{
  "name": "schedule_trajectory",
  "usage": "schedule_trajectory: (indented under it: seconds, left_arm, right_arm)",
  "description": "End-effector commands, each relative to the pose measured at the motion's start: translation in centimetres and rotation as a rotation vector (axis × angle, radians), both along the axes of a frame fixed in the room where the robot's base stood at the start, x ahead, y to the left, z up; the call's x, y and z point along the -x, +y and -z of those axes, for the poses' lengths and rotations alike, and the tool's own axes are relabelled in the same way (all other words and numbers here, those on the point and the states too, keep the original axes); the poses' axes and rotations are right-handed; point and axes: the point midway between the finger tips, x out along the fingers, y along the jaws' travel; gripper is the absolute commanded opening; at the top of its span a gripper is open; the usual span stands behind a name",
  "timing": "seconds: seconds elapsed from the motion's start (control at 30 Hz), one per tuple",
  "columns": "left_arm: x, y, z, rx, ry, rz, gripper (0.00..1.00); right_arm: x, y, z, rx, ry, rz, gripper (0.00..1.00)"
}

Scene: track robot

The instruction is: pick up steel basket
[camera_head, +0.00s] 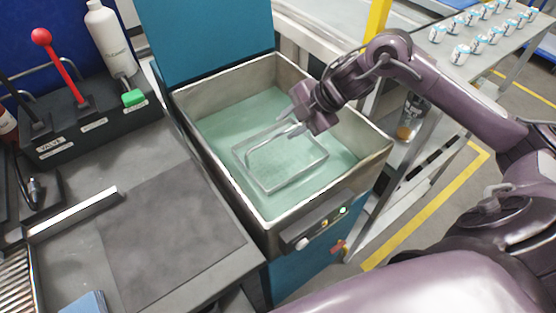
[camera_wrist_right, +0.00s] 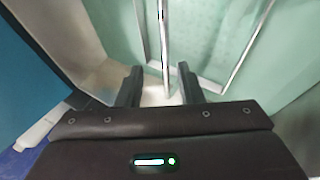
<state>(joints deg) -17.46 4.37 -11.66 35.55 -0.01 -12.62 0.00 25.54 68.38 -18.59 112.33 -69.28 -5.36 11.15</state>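The steel basket (camera_head: 280,184), a thin wire frame with a raised handle (camera_head: 262,142), sits in the greenish liquid of the open tank (camera_head: 372,150). My right gripper (camera_head: 288,124) reaches in from the right, over the basket's far side at the handle. In the right wrist view, the two fingers (camera_wrist_right: 160,88) are apart, with the handle bar (camera_wrist_right: 164,45) running between them. A gap shows on both sides of the bar. My left gripper is not in view.
The tank's raised blue lid (camera_head: 205,35) stands behind it. A bench with a grey mat (camera_head: 165,225), a red-knobbed lever (camera_head: 60,65) and a white bottle (camera_head: 110,40) is on the left. A table with several cans (camera_head: 460,54) is at the far right.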

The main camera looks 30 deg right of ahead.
Motion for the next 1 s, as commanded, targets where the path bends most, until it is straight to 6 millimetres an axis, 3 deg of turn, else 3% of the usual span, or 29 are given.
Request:
schedule_trajectory:
  seconds: [0.3, 0.6, 0.87, 1.0]
  left_arm:
    - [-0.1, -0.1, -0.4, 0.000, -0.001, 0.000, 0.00]
    - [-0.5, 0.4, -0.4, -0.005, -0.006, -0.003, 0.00]
    - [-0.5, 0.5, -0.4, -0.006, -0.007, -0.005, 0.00]
    - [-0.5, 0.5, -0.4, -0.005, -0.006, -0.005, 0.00]
  right_arm:
    - [-1.3, 1.9, 3.8, 0.000, 0.000, 0.001, 0.34]
    - [-1.5, 2.0, 4.3, 0.002, 0.000, 0.001, 0.34]
    - [-1.4, 2.0, 4.3, 0.002, 0.000, 0.001, 0.00]
    - [-1.4, 2.0, 4.3, 0.002, 0.000, 0.000, 0.00]
